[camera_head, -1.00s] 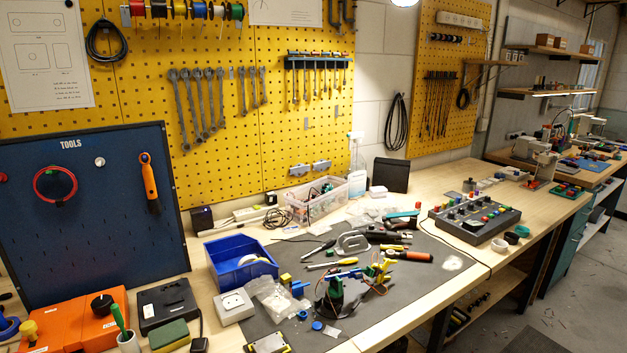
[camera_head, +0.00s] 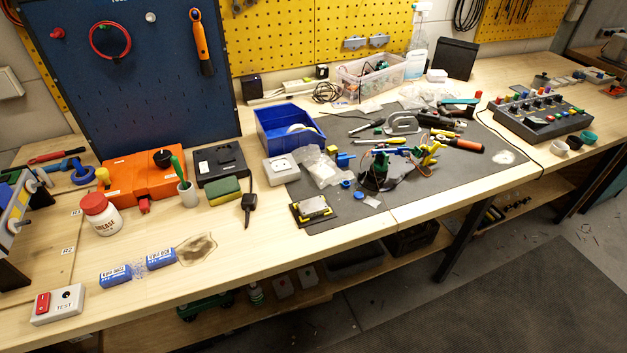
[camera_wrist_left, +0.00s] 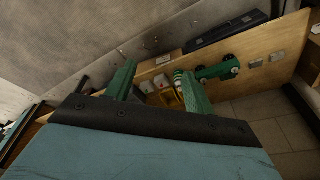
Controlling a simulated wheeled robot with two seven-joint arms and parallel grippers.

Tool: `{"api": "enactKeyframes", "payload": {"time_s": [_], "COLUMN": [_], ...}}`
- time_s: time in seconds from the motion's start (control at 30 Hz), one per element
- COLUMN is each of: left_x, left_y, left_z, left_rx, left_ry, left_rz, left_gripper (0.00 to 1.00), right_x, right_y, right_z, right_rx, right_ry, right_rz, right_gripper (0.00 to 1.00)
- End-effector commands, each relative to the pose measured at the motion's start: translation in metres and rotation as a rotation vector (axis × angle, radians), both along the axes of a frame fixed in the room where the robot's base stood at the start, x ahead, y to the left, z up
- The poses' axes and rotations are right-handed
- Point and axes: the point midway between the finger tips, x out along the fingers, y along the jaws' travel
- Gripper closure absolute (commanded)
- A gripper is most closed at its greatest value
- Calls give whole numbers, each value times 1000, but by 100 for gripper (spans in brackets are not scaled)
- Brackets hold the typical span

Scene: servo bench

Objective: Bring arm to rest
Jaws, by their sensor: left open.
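A small desktop arm (camera_head: 378,171) with a dark green base, blue link and yellow end piece stands on the grey mat (camera_head: 470,178), with thin wires around it. Its yellow end piece (camera_head: 431,153) points to the right, near an orange-handled screwdriver (camera_head: 462,145). My left gripper (camera_wrist_left: 157,84) shows in the left wrist view, with two green fingers spread apart and nothing between them. Beyond them is a wooden shelf with several small items. Neither of my grippers shows in the head view.
A blue bin (camera_head: 289,131) and a control panel (camera_head: 543,122) are farther back. In the wrist view, a green wheeled item (camera_wrist_left: 217,70) lies on the shelf.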

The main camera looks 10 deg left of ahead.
Motion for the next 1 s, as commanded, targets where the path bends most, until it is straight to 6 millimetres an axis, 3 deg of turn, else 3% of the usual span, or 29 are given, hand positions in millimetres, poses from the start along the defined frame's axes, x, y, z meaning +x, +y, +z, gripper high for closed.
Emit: {"api": "enactKeyframes", "payload": {"time_s": [0.03, 0.2, 0.4, 0.5, 0.73, 1.0], "left_x": [-8, -42, -97, -128, -174, -182], "left_y": [1, 6, 15, 21, 30, 32], "left_z": [-25, -96, -163, -186, -210, -213], "left_rx": [3, 7, 12, 15, 19, 20], "left_ry": [17, 52, 92, 110, 130, 133], "left_rz": [-2, -9, -17, -22, -29, -30], "left_gripper": [46, 46, 46, 46, 46, 46], "right_x": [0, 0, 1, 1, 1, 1], "right_y": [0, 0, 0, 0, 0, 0], "right_z": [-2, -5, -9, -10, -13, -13], "right_rx": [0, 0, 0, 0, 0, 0], "right_ry": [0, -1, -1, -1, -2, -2], "right_rz": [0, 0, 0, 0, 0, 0], "right_gripper": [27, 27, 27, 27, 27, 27]}}
